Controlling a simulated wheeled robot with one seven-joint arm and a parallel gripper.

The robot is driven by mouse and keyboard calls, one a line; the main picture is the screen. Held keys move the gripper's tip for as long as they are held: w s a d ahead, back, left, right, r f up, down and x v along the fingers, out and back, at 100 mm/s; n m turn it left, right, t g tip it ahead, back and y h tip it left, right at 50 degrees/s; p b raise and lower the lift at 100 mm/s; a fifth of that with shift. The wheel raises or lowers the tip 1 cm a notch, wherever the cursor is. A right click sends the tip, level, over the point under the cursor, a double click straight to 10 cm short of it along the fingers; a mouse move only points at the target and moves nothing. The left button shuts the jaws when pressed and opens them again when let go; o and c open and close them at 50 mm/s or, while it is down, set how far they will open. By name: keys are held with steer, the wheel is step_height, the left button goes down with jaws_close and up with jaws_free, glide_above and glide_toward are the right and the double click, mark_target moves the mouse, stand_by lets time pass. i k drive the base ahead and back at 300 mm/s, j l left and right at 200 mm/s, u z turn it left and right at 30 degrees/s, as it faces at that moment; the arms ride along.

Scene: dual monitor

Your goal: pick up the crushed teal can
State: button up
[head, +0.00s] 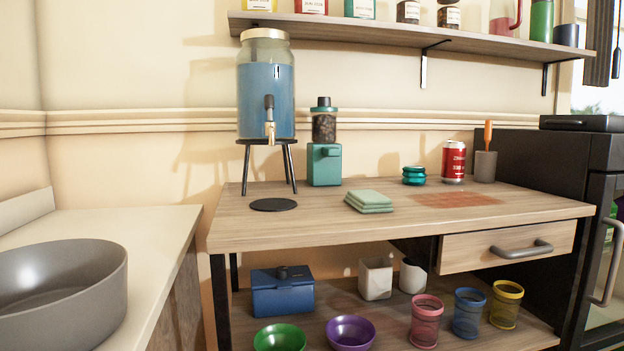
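The crushed teal can (414,176) is short and squat. It stands on the wooden table top (330,219), toward the back right, left of an upright red can (454,162). It appears apart from the red can, with a small gap between them. Nothing covers it from the front. My gripper is not in this view.
Folded green cloths (369,201) and a reddish patterned mat (456,200) lie in front of the can. A water dispenser (266,92) on a stand and a teal grinder (324,164) stand left. A shelf (400,36) hangs above. The table's front strip is clear.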

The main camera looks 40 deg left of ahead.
mark_target(415, 174)
steer(key=u, duration=0.9)
steer(key=i+l, duration=0.1)
steer(key=l+u, duration=0.05)
